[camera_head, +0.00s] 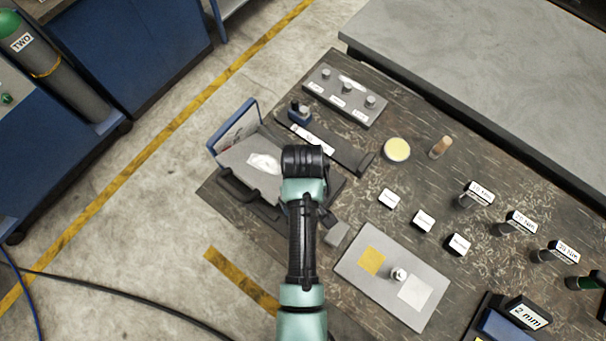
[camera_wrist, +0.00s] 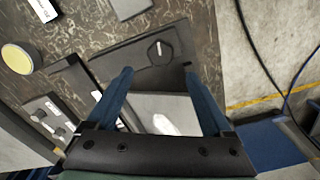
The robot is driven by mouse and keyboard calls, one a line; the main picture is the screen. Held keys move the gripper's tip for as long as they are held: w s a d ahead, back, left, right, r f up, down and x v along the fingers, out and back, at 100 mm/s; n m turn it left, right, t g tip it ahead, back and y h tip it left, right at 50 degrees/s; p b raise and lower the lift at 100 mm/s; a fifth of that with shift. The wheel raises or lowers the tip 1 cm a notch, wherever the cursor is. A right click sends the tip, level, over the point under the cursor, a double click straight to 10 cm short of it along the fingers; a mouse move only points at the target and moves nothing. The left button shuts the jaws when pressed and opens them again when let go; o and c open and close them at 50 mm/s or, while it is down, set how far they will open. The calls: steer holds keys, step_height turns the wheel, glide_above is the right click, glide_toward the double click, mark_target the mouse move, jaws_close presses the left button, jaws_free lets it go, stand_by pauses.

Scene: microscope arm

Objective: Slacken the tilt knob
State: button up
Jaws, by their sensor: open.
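A round black knob with a white pointer line (camera_wrist: 160,50), which I take for the tilt knob, sits on a dark flat plate (camera_wrist: 122,54) in the wrist view. My gripper (camera_wrist: 158,76) is open, its two blue fingers apart and nothing between their tips. In the picture the knob shows just past the fingertips, roughly between them; I see no contact. A pale grey panel (camera_wrist: 165,104) shows between the fingers. In the head view my arm covers the knob and the gripper.
In the head view, a blue-edged panel (camera_head: 226,130) stands left of my arm. A grey plate with several knobs (camera_head: 345,95) lies behind. A yellow disc (camera_head: 397,150), small labelled blocks (camera_head: 423,221) and a plate with yellow and white squares (camera_head: 340,262) lie to the right.

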step_height(320, 180, up, 5)
stand_by(0.3)
stand_by(0.4)
